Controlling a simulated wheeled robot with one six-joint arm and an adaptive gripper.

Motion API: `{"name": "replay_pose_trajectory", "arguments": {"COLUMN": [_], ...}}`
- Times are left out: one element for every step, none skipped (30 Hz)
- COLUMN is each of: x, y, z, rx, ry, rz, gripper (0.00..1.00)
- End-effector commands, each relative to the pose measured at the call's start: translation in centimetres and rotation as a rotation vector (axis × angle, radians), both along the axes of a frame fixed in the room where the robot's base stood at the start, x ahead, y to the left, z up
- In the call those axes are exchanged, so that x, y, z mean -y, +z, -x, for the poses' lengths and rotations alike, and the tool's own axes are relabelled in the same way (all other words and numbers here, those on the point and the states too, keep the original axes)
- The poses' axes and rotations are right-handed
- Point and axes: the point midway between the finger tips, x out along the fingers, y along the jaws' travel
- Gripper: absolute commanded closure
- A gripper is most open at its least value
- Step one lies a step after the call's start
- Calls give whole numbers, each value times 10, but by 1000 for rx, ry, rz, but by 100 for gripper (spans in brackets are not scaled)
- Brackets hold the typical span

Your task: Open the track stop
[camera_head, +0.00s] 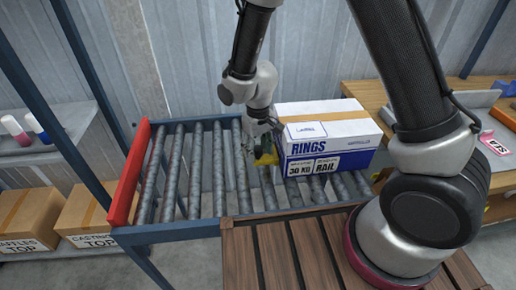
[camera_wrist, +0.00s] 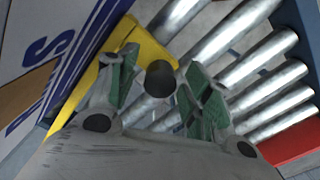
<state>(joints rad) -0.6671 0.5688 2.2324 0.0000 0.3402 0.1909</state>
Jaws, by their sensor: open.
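The track stop is a yellow piece (camera_wrist: 128,38) with a black round knob (camera_wrist: 160,80), set across the rollers against the left side of the box. In the head view only a small yellow part (camera_head: 266,158) shows beneath my gripper (camera_head: 250,140). In the wrist view my gripper (camera_wrist: 162,92) is open, its green-padded fingers on either side of the knob. I cannot tell whether either finger touches it. The white and blue RINGS box (camera_head: 328,138) rests on the rollers right of the stop, and its side (camera_wrist: 50,60) fills the left of the wrist view.
The roller track (camera_head: 205,172) is bare left of the stop, up to a red end plate (camera_head: 129,172). A slatted wooden surface (camera_head: 300,255) lies in front. Cardboard boxes (camera_head: 84,215) sit on a shelf at left. A wooden bench (camera_head: 372,96) stands at right.

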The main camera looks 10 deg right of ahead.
Motion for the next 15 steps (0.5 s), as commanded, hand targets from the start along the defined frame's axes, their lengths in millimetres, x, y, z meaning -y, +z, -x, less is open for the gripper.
{"name": "replay_pose_trajectory", "arguments": {"x": [0,0,0,0,0,0,0,0,0,0,0,0,0,0,0], "y": [0,0,0,0,0,0,0,0,0,0,0,0,0,0,0], "z": [0,0,0,0,0,0,0,0,0,0,0,0,0,0,0], "rx": [0,0,0,0,0,0,0,0,0,0,0,0,0,0,0], "ry": [0,0,0,0,0,0,0,0,0,0,0,0,0,0,0], "rz": [0,0,0,0,0,0,0,0,0,0,0,0,0,0,0], "gripper": [50,50,50,50,50,58,63,69,76,81,87,94,100,100,100]}}
